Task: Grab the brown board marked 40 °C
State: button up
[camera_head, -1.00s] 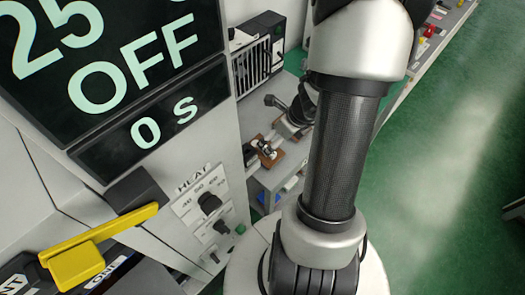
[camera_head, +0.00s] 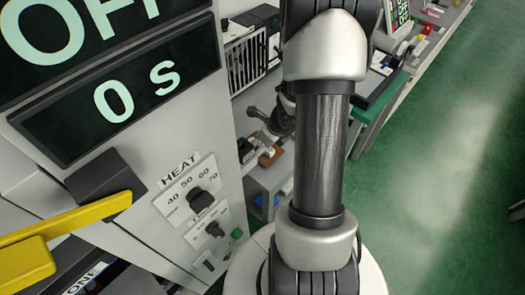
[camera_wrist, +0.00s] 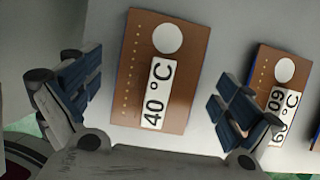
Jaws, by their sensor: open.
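The brown board marked 40 °C (camera_wrist: 183,98) shows in the wrist view, between the fingers of my gripper (camera_wrist: 160,98). It has a white disc near its top, a row of small dots along one side and a white label. My gripper is open, with one dark blue-padded finger on each side of the board in the picture. I cannot tell whether the fingers are level with the board or short of it. The board is not visible in the head view, where my arm hides part of the scene.
A second brown board marked 60 °C (camera_wrist: 268,78) is right of the first, partly behind my right finger. Another brown board is cut off at the right edge. In the head view, a grey cabinet with a HEAT dial (camera_head: 200,199) and yellow lever (camera_head: 90,222) stands left. Green floor (camera_head: 450,190) is clear.

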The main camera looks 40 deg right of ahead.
jog(key=shift+r, duration=0.1)
jog(key=shift+c, duration=0.3)
jog(key=c, duration=1.1)
jog(key=shift+r, duration=0.1)
